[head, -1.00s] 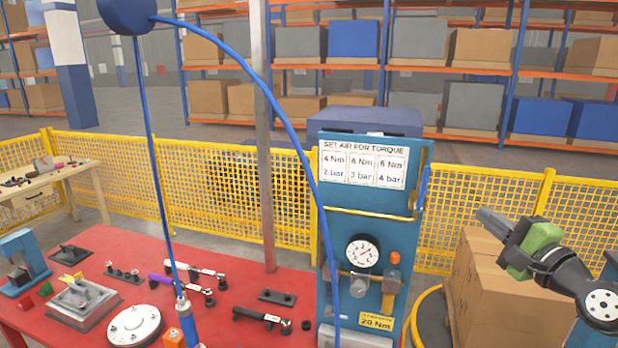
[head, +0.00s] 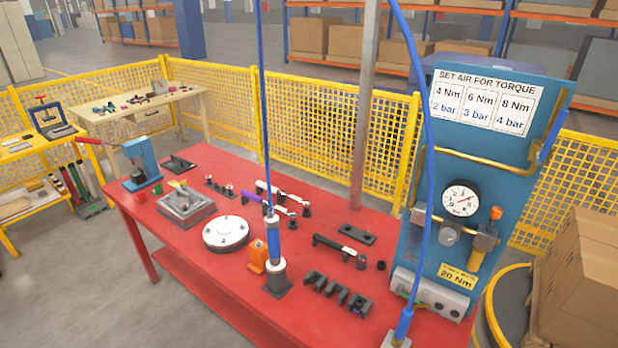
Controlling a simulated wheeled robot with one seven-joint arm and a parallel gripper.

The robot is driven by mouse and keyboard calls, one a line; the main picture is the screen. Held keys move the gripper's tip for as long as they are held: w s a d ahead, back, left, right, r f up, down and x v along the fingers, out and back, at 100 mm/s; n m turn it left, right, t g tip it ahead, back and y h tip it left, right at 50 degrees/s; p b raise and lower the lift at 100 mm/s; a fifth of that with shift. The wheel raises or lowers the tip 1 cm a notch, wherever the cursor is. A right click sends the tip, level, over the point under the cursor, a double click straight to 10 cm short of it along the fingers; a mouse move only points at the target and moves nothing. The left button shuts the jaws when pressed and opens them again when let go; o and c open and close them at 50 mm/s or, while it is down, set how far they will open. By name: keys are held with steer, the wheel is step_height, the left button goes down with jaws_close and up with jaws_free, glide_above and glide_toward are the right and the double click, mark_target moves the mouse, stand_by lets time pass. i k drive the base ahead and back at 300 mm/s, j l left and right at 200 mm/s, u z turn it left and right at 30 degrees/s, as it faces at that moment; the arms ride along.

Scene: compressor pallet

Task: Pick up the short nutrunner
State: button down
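Several angled tools that look like nutrunners lie on the red table (head: 215,275). One has a purple grip (head: 250,198), one has a white and black body (head: 267,188), and a black one (head: 340,249) lies nearer the blue panel. I cannot tell for certain which is the short nutrunner. A blue upright tool (head: 273,240) stands in a dark holder at the front, below a blue hose. My gripper is not in the head view now.
A round white flange (head: 226,233), a grey fixture block (head: 186,205), an orange item (head: 257,256) and a dark notched rack (head: 337,294) also stand on the table. A blue air panel (head: 480,190) rises at the right. A post (head: 365,110) stands behind the table.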

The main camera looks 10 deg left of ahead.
mark_target(276, 264)
steer(key=u, duration=1.35)
